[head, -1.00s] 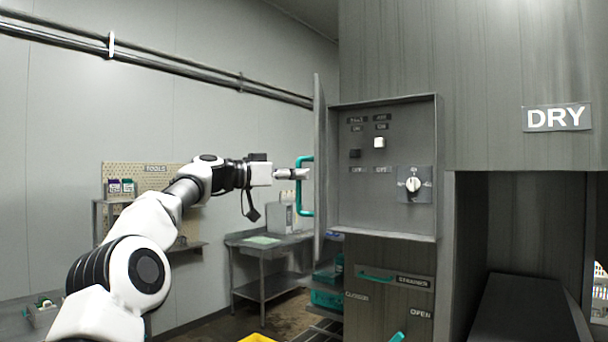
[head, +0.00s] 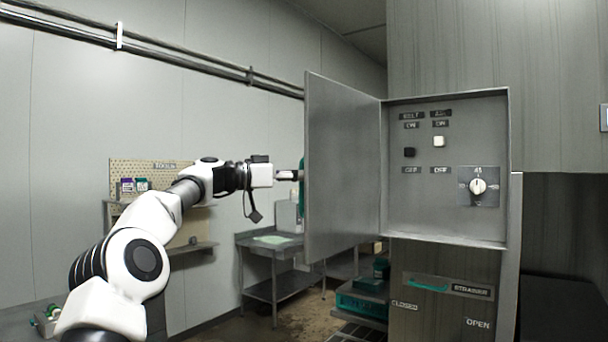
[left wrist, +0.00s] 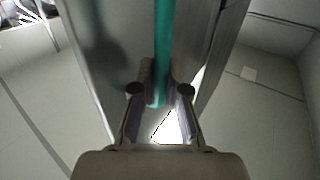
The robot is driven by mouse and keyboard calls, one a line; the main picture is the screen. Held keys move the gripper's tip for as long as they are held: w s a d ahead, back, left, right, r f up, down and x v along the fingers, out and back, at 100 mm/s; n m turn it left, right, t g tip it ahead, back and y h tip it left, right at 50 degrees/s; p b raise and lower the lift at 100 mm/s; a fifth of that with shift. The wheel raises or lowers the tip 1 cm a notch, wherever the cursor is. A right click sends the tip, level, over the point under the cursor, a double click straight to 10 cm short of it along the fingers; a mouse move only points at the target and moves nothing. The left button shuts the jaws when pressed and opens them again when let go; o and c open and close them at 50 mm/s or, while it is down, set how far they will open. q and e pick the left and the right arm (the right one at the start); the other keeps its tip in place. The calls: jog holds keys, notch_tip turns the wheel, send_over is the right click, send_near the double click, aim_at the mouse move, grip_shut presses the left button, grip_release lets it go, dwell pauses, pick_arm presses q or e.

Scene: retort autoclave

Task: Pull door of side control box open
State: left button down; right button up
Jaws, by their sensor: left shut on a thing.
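The side control box (head: 445,222) is on the grey machine front, with switches and a rotary knob (head: 478,186) inside. Its grey door (head: 343,170) stands wide open, swung out to the left on the box's left edge. The teal door handle (head: 301,196) is mostly hidden behind the door's free edge. My left gripper (head: 287,175) is at that edge. In the left wrist view, its fingers (left wrist: 160,90) are shut around the teal handle (left wrist: 162,45). My right gripper is not in view.
Below the box is a strainer panel (head: 446,287) with a teal handle. A metal table (head: 270,246) stands behind the door. A pegboard and shelf (head: 140,172) are on the left wall. Teal crates (head: 362,300) sit low beneath the door.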

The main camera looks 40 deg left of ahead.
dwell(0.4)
pick_arm(q)
jog(key=c, duration=1.2)
grip_release()
jog(key=shift+w+f, duration=0.1)
jog(key=shift+w, duration=0.15)
jog(key=v, duration=1.1)
jog(key=shift+s+a+f, duration=0.1)
jog(key=shift+s+a, duration=0.2)
jog(key=shift+s, duration=0.1)
